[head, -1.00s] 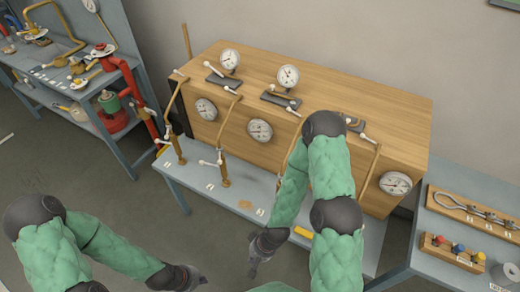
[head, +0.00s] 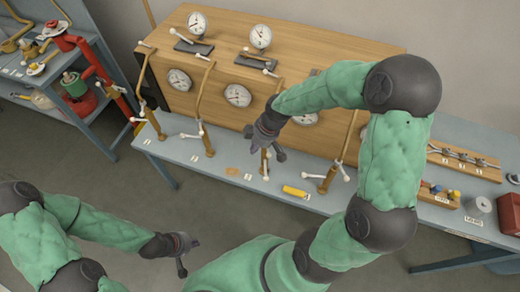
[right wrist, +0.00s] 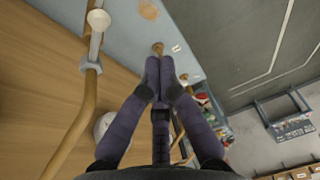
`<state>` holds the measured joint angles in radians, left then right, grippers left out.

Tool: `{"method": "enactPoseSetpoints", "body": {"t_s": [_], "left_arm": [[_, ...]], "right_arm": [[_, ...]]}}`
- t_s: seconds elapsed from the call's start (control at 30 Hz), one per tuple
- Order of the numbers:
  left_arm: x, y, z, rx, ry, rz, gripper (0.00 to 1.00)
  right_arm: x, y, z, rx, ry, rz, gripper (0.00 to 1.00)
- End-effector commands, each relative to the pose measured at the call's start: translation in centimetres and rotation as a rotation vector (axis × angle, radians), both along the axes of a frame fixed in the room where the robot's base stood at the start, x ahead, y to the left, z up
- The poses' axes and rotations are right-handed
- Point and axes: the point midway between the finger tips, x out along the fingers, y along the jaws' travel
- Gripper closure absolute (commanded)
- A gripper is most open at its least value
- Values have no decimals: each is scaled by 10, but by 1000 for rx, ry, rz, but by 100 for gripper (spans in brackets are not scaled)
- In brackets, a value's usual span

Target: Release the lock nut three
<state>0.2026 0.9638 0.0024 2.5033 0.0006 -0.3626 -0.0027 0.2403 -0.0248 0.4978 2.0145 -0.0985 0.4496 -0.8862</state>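The third brass pipe (head: 264,165) stands at the front edge of the table, in front of the wooden cabinet (head: 355,45). In the right wrist view it is the near pipe at left, with a grey lock nut (right wrist: 90,66) and a white knob (right wrist: 98,19). In the head view the hand partly covers this pipe and hides the nut. My right gripper (head: 262,133) is beside this pipe; its fingertips (right wrist: 160,62) meet, with nothing visible between them, and the nut lies outside them. My left gripper (head: 190,243) is low over the floor, its finger opening unclear.
Other brass pipes stand left (head: 203,105) and right (head: 345,145) of the third. Dial gauges (head: 238,95) line the cabinet. A yellow piece (head: 296,192) lies on the table edge. A shelf with red pipework (head: 105,70) is at left; tools on a wooden rack (head: 465,160) at right.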

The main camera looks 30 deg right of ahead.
Motion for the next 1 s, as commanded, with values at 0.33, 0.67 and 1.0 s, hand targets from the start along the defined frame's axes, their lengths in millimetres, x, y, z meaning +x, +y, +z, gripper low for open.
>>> {"method": "enactPoseSetpoints", "body": {"t_s": [0.33, 0.67, 1.0], "left_arm": [[0, 0, 1, 0, 0, 0, 100], [0, 0, -10, 0, 0, 0, 100], [0, 0, -23, 0, 0, 0, 100]], "right_arm": [[-1, -21, 40, -51, -48, 118, 100], [8, -11, -4, -50, -45, 119, 100], [17, -4, -55, -52, -50, 113, 100]]}}
